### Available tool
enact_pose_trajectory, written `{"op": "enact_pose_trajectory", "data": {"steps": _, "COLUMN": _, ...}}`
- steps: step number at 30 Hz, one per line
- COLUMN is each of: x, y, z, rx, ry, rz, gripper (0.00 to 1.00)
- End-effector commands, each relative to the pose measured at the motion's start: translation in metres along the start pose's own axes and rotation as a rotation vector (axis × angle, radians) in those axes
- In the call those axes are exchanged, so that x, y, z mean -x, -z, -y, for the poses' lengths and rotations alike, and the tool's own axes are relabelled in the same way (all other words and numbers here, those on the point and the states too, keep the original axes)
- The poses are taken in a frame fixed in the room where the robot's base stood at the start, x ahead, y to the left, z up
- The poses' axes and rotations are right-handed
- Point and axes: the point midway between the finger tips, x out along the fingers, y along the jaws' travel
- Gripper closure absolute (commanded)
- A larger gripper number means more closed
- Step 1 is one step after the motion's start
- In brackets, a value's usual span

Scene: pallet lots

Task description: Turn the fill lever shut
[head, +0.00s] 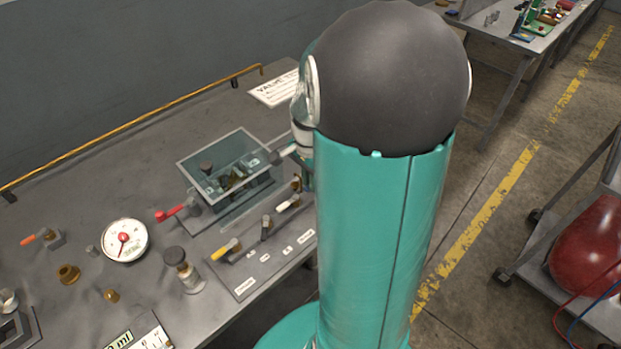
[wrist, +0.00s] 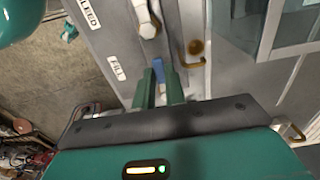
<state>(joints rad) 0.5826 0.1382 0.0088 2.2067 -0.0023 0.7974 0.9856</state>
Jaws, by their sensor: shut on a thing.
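The fill lever (wrist: 157,68) shows in the wrist view as a blue handle beside a white plate (wrist: 116,67) that appears to read FILL. My gripper (wrist: 159,82) is shut on this blue handle, with one green finger on each side of it. The fingers hide part of the handle, so I cannot tell how far the lever is turned. In the head view my arm covers the gripper and the blue handle.
A white-handled lever (wrist: 147,18) and a brass fitting (wrist: 196,47) sit close to my fingers. In the head view, a yellow lever (head: 226,249), a glass-topped tank (head: 232,163), a red lever (head: 172,213) and a pressure gauge (head: 125,240) stand on the grey bench.

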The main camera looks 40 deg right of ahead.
Motion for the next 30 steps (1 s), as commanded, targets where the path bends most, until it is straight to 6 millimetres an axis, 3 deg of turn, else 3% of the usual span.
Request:
{"op": "enact_pose_trajectory", "data": {"steps": 3, "x": 0.001, "y": 0.001, "z": 0.001, "rx": -0.002, "ry": 0.004, "rz": -0.002, "gripper": 1.0}}
{"op": "enact_pose_trajectory", "data": {"steps": 4, "x": 0.001, "y": 0.001, "z": 0.001, "rx": -0.002, "ry": 0.004, "rz": -0.002, "gripper": 0.86}}
{"op": "enact_pose_trajectory", "data": {"steps": 7, "x": 0.001, "y": 0.001, "z": 0.001, "rx": -0.002, "ry": 0.004, "rz": -0.002, "gripper": 0.66}}
{"op": "enact_pose_trajectory", "data": {"steps": 22, "x": 0.0, "y": 0.0, "z": -0.001, "rx": 0.026, "ry": 0.002, "rz": 0.0, "gripper": 0.66}}
{"op": "enact_pose_trajectory", "data": {"steps": 30, "x": 0.0, "y": 0.002, "z": -0.01, "rx": 0.241, "ry": 0.002, "rz": 0.001, "gripper": 0.66}}
